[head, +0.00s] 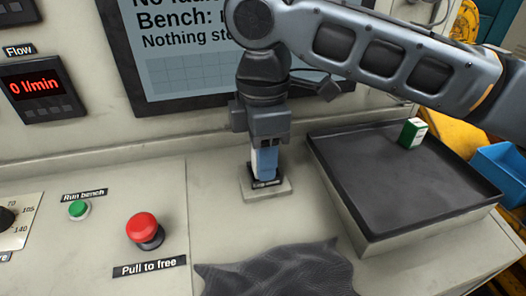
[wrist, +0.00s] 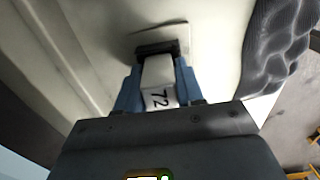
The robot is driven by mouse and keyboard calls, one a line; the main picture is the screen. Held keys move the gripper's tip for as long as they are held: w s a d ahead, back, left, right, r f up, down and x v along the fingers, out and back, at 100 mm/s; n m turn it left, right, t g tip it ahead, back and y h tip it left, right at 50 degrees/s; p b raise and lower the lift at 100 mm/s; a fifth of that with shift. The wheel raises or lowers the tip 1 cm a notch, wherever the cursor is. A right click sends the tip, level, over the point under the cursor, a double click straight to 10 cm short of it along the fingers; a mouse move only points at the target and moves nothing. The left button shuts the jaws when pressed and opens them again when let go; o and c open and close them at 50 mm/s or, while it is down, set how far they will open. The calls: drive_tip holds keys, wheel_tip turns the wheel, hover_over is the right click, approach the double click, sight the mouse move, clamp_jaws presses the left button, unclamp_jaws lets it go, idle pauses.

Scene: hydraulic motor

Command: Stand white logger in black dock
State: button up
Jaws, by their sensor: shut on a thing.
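The white logger (wrist: 158,78), marked 72, is held between the blue fingers of my gripper (head: 265,160). In the head view the logger (head: 255,161) shows as a pale upright strip, mostly hidden by the fingers. The black dock (head: 265,184) sits on a pale base plate on the bench, right under the gripper. In the wrist view the dock (wrist: 157,47) shows as a dark bar at the far end of the logger. The logger's lower end is at the dock; I cannot tell how deep it sits.
A dark-topped tray (head: 400,185) to the right holds a small green and white box (head: 412,133). A crumpled dark cloth (head: 278,272) lies in front of the dock. A red stop button (head: 143,228) and green button (head: 78,209) stand left. The screen (head: 190,60) is behind.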

drive_tip(key=shift+f, duration=0.15)
drive_tip(key=shift+s+f, duration=0.1)
drive_tip(key=shift+f, duration=0.35)
drive_tip(key=o, duration=1.1)
drive_tip(key=shift+f, duration=0.15)
drive_tip(key=shift+c, duration=0.2)
wheel_tip(320, 180, up, 14)
drive_tip(key=shift+b, duration=0.45)
drive_tip(key=shift+f, duration=0.1)
